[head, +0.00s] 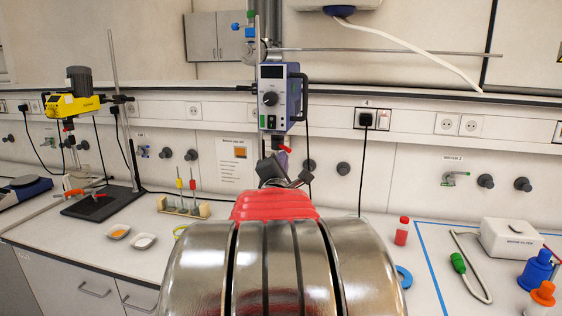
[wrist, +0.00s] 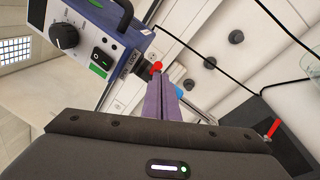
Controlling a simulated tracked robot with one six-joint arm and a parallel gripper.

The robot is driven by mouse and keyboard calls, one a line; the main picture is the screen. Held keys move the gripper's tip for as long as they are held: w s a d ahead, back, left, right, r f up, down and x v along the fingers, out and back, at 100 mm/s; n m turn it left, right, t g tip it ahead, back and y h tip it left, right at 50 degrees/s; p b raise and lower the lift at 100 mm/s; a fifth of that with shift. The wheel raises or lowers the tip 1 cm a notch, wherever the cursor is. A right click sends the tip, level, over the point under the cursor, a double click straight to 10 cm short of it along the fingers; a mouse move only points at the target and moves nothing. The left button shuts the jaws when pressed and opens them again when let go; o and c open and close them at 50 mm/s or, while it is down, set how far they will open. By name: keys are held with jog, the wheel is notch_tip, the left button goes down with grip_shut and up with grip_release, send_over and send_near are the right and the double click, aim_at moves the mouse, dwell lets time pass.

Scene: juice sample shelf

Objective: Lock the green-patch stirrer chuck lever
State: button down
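The blue-grey stirrer (head: 272,97) hangs above the bench at the middle of the head view. In the wrist view, its green patch (wrist: 97,70) sits below a dial and a switch. Its dark chuck (wrist: 138,76) is beside lettering that appears to read OPEN and LOCK. The lever's red tip (wrist: 156,67) shows just beyond my fingertips; the rest of the lever is largely hidden. My gripper (wrist: 161,82) has its purple fingers side by side, apparently shut, close to the red tip. Contact cannot be told. In the head view, my arm covers much of the area below the chuck.
A yellow stirrer (head: 75,104) stands on a dark base at the left. Two small dishes (head: 118,232) and a rack (head: 183,207) are on the bench. A red-capped bottle (head: 402,232), a white device (head: 510,238) and blue and orange bottles are at right.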

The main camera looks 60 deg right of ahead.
jog(key=f+v, duration=0.1)
jog(key=v, duration=1)
jog(key=shift+s+f, duration=0.3)
jog(key=shift+f, duration=0.15)
jog(key=shift+d, duration=0.1)
jog(key=shift+w, duration=0.1)
